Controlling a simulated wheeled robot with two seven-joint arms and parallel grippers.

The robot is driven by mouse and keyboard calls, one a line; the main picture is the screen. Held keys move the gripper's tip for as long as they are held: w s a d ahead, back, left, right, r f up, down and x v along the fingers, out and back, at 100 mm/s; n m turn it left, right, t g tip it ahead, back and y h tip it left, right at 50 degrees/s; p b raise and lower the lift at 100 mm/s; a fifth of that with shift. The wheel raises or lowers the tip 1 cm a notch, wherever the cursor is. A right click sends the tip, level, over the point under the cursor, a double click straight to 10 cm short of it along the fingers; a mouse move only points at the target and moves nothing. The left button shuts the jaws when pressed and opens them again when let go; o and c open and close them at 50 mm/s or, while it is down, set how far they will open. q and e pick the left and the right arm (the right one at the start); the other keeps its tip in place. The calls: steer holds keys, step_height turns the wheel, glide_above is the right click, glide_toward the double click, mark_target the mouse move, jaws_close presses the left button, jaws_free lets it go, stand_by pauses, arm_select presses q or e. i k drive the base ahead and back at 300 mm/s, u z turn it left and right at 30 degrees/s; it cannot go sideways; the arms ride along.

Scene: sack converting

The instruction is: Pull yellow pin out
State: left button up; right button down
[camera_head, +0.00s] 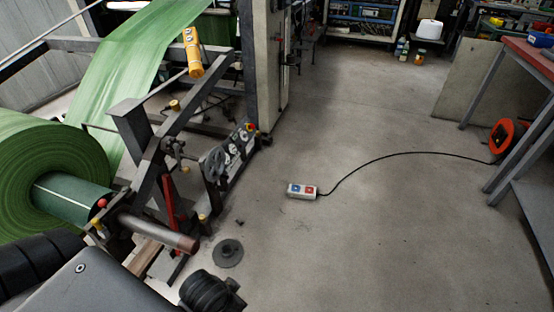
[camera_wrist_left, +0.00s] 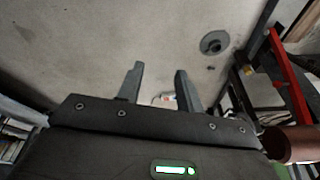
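Several small yellow parts show on the roll stand, and I cannot tell which is the pin. One yellow knob (camera_head: 203,218) is low at the stand's front, beside the red lever (camera_head: 170,201). Another yellow piece (camera_head: 97,225) is by the roll shaft (camera_head: 158,232), under a red ball knob (camera_head: 101,203). A third yellow knob (camera_head: 175,105) is farther back. In the left wrist view a yellow knob (camera_wrist_left: 249,70) is to the right, apart from my left gripper (camera_wrist_left: 158,80), whose two fingers are open and empty. My right gripper is not in view.
A green roll (camera_head: 50,165) is on the shaft at left. A yellow pendant (camera_head: 193,52) hangs above the frame. A dark disc (camera_head: 228,253) and a socket box (camera_head: 301,191) with a black cable lie on the floor. The middle floor is otherwise clear.

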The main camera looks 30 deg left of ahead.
mark_target(95, 222)
steer(key=z, duration=0.05)
steer(key=i, duration=1.95)
steer(key=u, duration=2.35)
steer(key=k, duration=0.65)
steer(key=u, duration=1.4)
